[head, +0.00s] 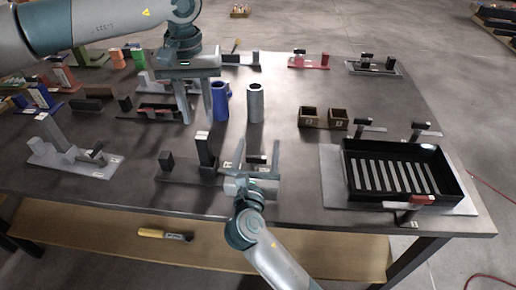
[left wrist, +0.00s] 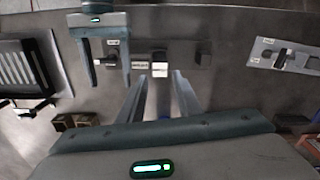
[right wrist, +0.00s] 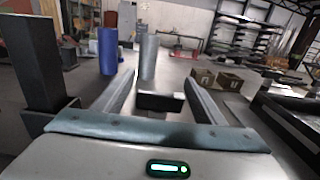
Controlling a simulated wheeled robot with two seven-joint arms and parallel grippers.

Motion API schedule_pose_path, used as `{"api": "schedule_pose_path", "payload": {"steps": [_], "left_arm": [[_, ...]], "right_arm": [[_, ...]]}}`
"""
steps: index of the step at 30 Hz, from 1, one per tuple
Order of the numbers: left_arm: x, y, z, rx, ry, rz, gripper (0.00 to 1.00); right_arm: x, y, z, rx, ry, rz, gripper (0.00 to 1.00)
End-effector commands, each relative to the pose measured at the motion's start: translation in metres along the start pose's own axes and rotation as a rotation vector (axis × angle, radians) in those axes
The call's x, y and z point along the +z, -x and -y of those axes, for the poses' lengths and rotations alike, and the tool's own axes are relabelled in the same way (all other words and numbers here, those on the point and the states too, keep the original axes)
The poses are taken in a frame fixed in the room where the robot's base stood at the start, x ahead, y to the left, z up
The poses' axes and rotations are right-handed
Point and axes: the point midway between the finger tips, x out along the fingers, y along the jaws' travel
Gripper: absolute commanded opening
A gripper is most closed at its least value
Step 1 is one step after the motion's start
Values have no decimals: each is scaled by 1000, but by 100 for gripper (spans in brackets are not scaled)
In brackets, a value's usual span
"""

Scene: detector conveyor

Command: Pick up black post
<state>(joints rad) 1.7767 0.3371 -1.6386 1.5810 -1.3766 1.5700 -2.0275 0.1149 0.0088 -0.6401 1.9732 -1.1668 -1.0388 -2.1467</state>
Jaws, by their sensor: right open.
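A dark base plate (head: 182,175) at the near middle of the table carries black posts. A tall black post (head: 205,152) with a pale top stands mid-plate; it shows large at the left of the right wrist view (right wrist: 34,65). A shorter black post (head: 167,161) stands at its left end. My right gripper (head: 258,150) is open, low over the plate's right end; a small dark block (right wrist: 160,101) shows between its fingers, apparently not gripped. My left gripper (head: 197,110) is open and empty, pointing down above the table behind the tall post.
A blue cylinder (head: 221,103) and a grey cylinder (head: 255,103) stand behind the grippers. A black slotted tray (head: 440,170) lies at right. Brown boxes (head: 308,117) stand behind it. A grey fixture (head: 65,155) lies at left.

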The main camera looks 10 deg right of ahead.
Motion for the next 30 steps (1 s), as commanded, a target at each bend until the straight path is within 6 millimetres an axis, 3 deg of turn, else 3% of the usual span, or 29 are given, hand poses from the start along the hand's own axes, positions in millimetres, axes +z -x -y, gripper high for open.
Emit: {"api": "schedule_pose_path", "payload": {"steps": [6,14,17,23,30], "left_arm": [[0,0,0,0,0,0,31],[0,0,0,0,0,0,31],[0,0,0,0,1,0,45],[0,0,0,0,47,0,45],[0,-2,-1,1,249,2,45]], "right_arm": [[0,0,0,0,0,0,62],[0,0,0,0,0,0,0],[0,0,0,0,0,0,0],[0,0,0,0,0,0,0],[0,0,0,0,0,0,0]]}}
